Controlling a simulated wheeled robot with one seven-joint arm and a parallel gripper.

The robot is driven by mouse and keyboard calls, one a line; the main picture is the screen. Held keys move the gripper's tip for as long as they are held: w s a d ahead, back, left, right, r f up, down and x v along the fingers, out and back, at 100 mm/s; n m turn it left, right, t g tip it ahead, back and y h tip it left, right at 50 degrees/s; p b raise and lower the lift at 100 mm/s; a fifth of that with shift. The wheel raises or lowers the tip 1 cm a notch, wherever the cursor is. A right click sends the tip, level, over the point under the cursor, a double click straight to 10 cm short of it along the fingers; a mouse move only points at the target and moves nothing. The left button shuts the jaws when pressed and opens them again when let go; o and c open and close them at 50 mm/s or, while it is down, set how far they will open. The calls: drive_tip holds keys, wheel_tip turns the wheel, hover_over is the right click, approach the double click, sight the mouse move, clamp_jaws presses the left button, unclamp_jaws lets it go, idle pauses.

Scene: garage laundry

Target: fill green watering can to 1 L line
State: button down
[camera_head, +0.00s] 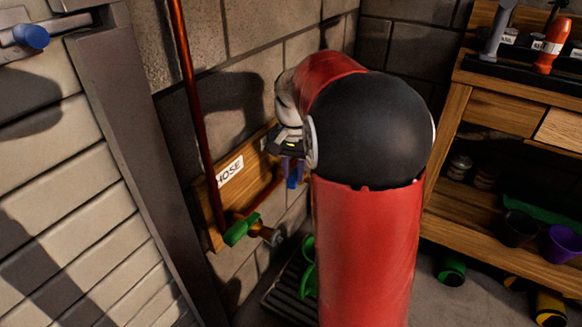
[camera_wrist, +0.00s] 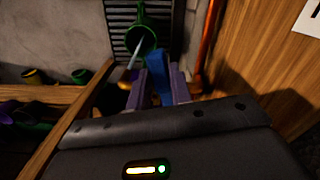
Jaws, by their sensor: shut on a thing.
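The green watering can (camera_head: 308,266) stands on a dark slatted grate at the foot of the wall, mostly hidden behind my red arm. In the wrist view its round open mouth (camera_wrist: 141,38) faces me. My gripper (camera_head: 291,165) is shut on a blue handle (camera_head: 292,181) at the hose board; the handle (camera_wrist: 160,70) also shows between the purple fingers in the wrist view. A brass tap part (camera_wrist: 125,86) lies beside the fingers. A pale bluish streak (camera_wrist: 134,54), looking like water, runs from near it to the can's mouth. The water level and 1 L line cannot be seen.
A wooden board labelled HOSE (camera_head: 230,170) carries another tap with a green handle (camera_head: 241,229), left of my gripper. A copper pipe (camera_head: 187,100) runs down the wall. A wooden shelf unit (camera_head: 452,130) with pots and bottles stands at the right.

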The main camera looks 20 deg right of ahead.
drive_tip(key=c, duration=1.2)
unclamp_jaws()
drive_tip(key=shift+c, duration=0.2)
drive_tip(key=shift+r, duration=0.1)
wheel_tip(320, 180, up, 8)
drive_tip(key=shift+f+p, duration=0.2)
drive_tip(key=shift+p, duration=0.6)
